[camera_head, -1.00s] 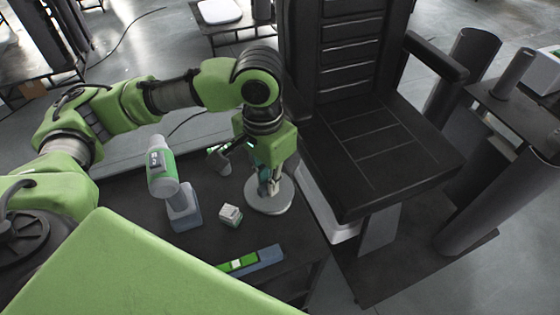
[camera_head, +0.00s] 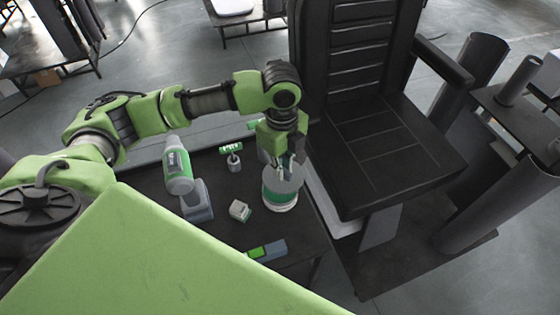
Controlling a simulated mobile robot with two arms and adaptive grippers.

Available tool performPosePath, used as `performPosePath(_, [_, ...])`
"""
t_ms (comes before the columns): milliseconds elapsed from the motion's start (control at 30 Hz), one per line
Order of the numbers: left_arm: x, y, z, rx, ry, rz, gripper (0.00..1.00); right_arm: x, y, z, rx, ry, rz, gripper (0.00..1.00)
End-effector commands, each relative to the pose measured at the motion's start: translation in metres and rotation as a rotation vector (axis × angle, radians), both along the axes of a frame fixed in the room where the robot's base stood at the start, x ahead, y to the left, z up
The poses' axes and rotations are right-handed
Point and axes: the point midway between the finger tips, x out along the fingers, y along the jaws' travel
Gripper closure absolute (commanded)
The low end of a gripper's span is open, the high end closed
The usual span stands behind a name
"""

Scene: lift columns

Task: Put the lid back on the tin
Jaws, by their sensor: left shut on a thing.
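The tin (camera_head: 281,198) stands upright on the dark table, with a green side and a pale band at its base. The grey round lid (camera_head: 292,184) lies level over the top of the tin. I cannot tell whether it is fully seated or slightly above the rim. My left gripper (camera_head: 285,170) points down from above and is shut on the lid, near its middle. The fingers hide part of the lid's top. My right gripper is not in view.
A green and grey block (camera_head: 268,251) lies nearer. A black seat (camera_head: 395,150) stands right.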

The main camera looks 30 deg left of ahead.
Motion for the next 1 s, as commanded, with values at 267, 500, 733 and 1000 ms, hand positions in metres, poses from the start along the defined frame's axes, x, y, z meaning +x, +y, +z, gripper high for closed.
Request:
performPosePath(267, [0.008,0.01,-0.01,0.015,-0.002,-0.332,1.0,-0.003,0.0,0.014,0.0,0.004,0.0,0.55])
performPosePath(500, [0.01,0.013,-0.016,0.019,-0.003,-0.431,1.0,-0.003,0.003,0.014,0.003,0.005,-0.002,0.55])
performPosePath(733, [0.01,0.013,-0.025,0.02,-0.003,-0.433,1.0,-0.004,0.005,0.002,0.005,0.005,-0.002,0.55])
performPosePath(1000, [0.01,0.014,-0.045,0.02,-0.003,-0.433,1.0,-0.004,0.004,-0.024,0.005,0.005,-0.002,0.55])
